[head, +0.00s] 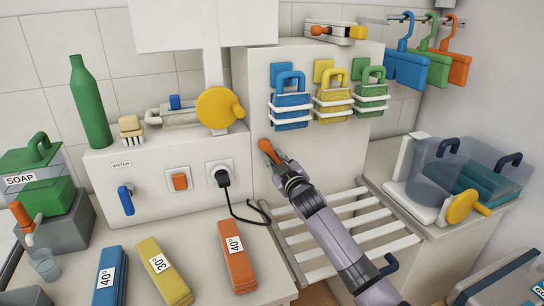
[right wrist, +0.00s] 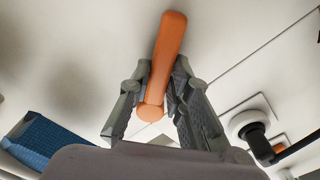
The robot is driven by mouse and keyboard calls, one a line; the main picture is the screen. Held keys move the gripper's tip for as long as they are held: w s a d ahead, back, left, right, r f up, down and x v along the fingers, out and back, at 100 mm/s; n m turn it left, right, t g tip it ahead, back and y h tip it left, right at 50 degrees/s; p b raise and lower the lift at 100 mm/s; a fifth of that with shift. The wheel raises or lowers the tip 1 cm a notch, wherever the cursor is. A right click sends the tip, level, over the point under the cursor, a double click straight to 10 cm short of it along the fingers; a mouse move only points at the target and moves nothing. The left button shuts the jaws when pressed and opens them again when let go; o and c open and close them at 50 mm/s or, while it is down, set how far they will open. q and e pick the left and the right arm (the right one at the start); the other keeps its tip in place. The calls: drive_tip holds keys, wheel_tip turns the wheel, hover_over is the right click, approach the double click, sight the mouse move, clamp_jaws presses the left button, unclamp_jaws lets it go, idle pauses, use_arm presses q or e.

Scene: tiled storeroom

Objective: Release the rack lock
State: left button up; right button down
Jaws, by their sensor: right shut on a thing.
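An orange lever (head: 268,149) shows against the front of the white cabinet (head: 262,90), above the slatted white rack (head: 345,228). My right gripper (head: 276,160) is at the lever's lower end. In the right wrist view, the gripper (right wrist: 159,84) is shut on the orange lever (right wrist: 168,45), with one finger on each side. The lever's rounded end shows between the fingers. How the lever joins the cabinet is hidden, and I cannot tell whether it is locked. My left gripper is not in view.
A black plug (head: 222,177) and its cable are left of my right gripper. Blue, yellow and green holders (head: 291,108) hang above. A clear bin (head: 470,170) and a yellow knob (head: 462,206) stand right. Orange, yellow and blue blocks (head: 237,257) lie on the front counter.

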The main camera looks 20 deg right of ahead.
drive_tip(key=shift+d+r+n+p, duration=0.3)
drive_tip(key=shift+n+p, duration=0.15)
drive_tip(key=shift+n, duration=0.45)
drive_tip(key=shift+d+r+n+p, duration=0.25)
drive_tip(key=shift+n+p, duration=0.25)
drive_tip(key=shift+n, duration=0.4)
drive_tip(key=shift+d+r+n+p, duration=0.3)
drive_tip(key=shift+n+p, duration=0.15)
drive_tip(key=shift+n, duration=0.45)
drive_tip(key=c, duration=1.5)
unclamp_jaws()
drive_tip(key=s, duration=1.2)
drive_tip(key=shift+d, duration=0.2)
